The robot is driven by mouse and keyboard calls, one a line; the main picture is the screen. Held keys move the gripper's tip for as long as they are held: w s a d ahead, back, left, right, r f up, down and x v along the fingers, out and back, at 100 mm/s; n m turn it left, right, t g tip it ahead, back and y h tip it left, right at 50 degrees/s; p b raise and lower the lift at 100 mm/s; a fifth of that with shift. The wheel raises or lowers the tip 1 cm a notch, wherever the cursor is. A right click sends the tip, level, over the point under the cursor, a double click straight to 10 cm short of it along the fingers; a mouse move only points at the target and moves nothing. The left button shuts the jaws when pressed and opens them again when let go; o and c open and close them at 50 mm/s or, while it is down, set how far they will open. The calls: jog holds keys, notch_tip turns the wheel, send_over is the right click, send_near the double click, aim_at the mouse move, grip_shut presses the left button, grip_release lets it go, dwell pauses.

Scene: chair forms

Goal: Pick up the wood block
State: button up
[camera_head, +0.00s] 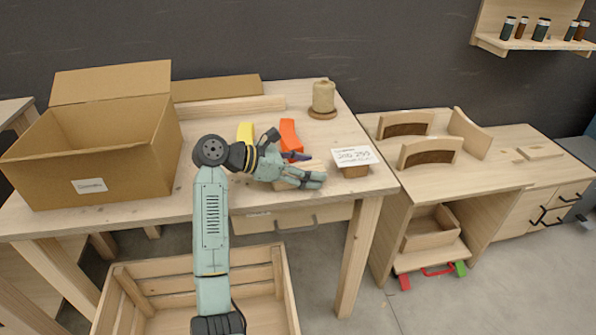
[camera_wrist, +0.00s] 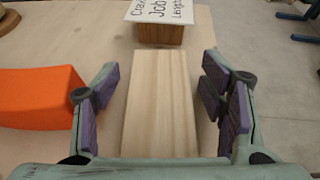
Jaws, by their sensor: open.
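The wood block (camera_wrist: 160,105) is a pale, rectangular piece with visible grain, lying on the wooden table (camera_wrist: 60,40). In the wrist view it lies lengthwise between the two fingers of my gripper (camera_wrist: 162,108), with a gap on each side. My gripper is open, with purple pads on both sides of the block. In the head view my gripper (camera_head: 312,170) is low over the table's front part and hides most of the block.
An orange curved piece (camera_wrist: 40,97) lies just left of the fingers. A label card (camera_head: 355,156) on a brown wooden stand is beyond the block. A cardboard box (camera_head: 95,145) stands at the left, a twine spool (camera_head: 323,96) at the back. A crate (camera_head: 280,290) is below.

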jog(key=c, duration=1.3)
jog(key=shift+r, duration=0.1)
